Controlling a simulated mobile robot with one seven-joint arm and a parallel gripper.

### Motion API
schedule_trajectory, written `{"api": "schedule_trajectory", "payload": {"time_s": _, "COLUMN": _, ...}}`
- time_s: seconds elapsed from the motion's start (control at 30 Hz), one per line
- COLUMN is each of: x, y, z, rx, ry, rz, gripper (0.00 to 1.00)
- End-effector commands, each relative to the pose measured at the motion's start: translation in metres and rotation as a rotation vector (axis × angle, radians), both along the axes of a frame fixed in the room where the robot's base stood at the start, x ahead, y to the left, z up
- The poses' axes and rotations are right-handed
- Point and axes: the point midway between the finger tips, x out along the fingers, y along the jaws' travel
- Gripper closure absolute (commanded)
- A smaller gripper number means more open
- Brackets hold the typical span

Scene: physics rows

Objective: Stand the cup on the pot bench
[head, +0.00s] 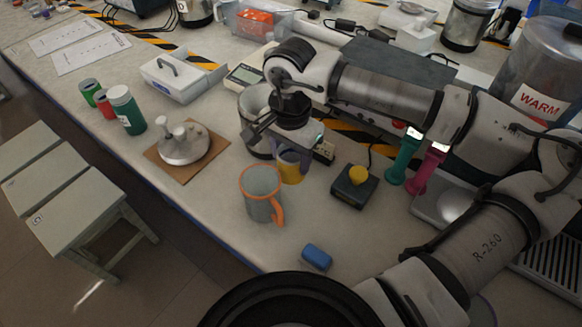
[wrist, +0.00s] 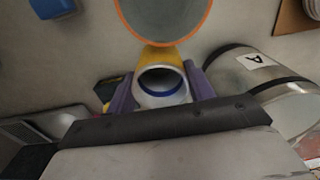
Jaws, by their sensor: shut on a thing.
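My gripper (wrist: 163,92) has its purple fingers closed on a small yellow cup (head: 291,168), one finger on each side. In the wrist view the cup (wrist: 161,82) shows a white rim, a blue ring inside and a yellow outer side. I cannot tell whether its base touches the worktop. A larger grey mug with an orange rim and handle (head: 260,193) stands upright just in front of it; its rim also shows in the wrist view (wrist: 163,38). A low pale bench (head: 75,209) with sectioned tops stands on the floor at the left; no label names it as the pot bench.
A metal canister (head: 250,138) stands close behind my gripper. A black box with a yellow button (head: 355,186) is to the right, and a blue block (head: 317,257) lies near the front edge. A silver knobbed object (head: 184,143) sits on a brown board, beside several small containers.

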Motion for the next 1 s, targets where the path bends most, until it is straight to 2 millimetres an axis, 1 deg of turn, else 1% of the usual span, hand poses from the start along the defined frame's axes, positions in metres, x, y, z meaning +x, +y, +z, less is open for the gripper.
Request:
{"api": "schedule_trajectory", "payload": {"time_s": 0.1, "x": 0.000, "y": 0.000, "z": -0.014, "rx": 0.000, "ry": 0.000, "rz": 0.000, "gripper": 0.75}}
{"api": "schedule_trajectory", "payload": {"time_s": 0.27, "x": 0.000, "y": 0.000, "z": -0.028, "rx": 0.000, "ry": 0.002, "rz": 0.000, "gripper": 0.75}}
{"api": "schedule_trajectory", "payload": {"time_s": 0.4, "x": 0.000, "y": 0.000, "z": -0.048, "rx": 0.001, "ry": 0.002, "rz": -0.001, "gripper": 0.75}}
{"api": "schedule_trajectory", "payload": {"time_s": 0.5, "x": 0.000, "y": 0.000, "z": -0.056, "rx": 0.000, "ry": 0.000, "rz": -0.001, "gripper": 0.75}}
{"api": "schedule_trajectory", "payload": {"time_s": 0.77, "x": 0.000, "y": 0.000, "z": -0.057, "rx": -0.001, "ry": -0.001, "rz": -0.001, "gripper": 0.75}}
{"api": "schedule_trajectory", "payload": {"time_s": 0.93, "x": 0.001, "y": 0.000, "z": -0.061, "rx": -0.001, "ry": -0.002, "rz": -0.001, "gripper": 0.75}}
{"api": "schedule_trajectory", "payload": {"time_s": 0.97, "x": 0.001, "y": 0.000, "z": -0.061, "rx": -0.001, "ry": -0.002, "rz": -0.001, "gripper": 0.46}}
{"api": "schedule_trajectory", "payload": {"time_s": 1.0, "x": 0.000, "y": 0.000, "z": -0.059, "rx": -0.001, "ry": -0.002, "rz": -0.001, "gripper": 0.41}}
